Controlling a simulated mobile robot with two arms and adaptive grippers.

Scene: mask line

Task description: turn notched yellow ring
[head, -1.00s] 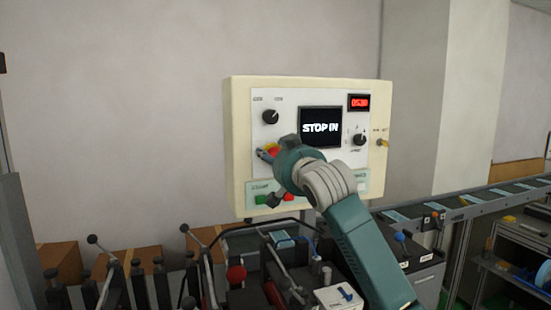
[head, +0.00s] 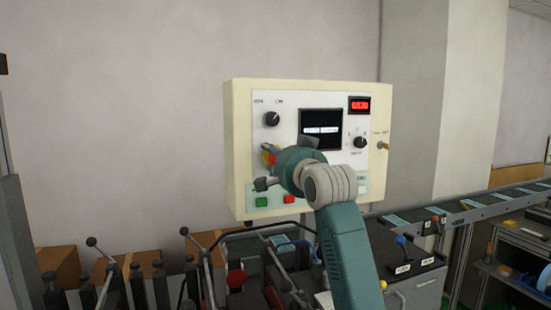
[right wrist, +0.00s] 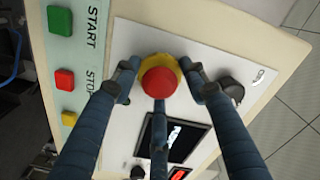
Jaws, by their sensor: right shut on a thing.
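The notched yellow ring (right wrist: 153,64) sits around a round red button (right wrist: 162,85) on the white face of the control box. In the right wrist view its upper rim shows, and its notches are not clear. My right gripper (right wrist: 159,78) has its three dark fingers closed around the ring, with the red button between them. My left gripper is not in view.
The cream control box (head: 235,150) carries a screen (head: 320,128), a red number display (head: 360,105), black knobs and a key switch (head: 383,146). A green START button (right wrist: 60,21) and red STOP button (right wrist: 64,79) sit beside the ring. Levers and a conveyor (head: 470,211) lie below.

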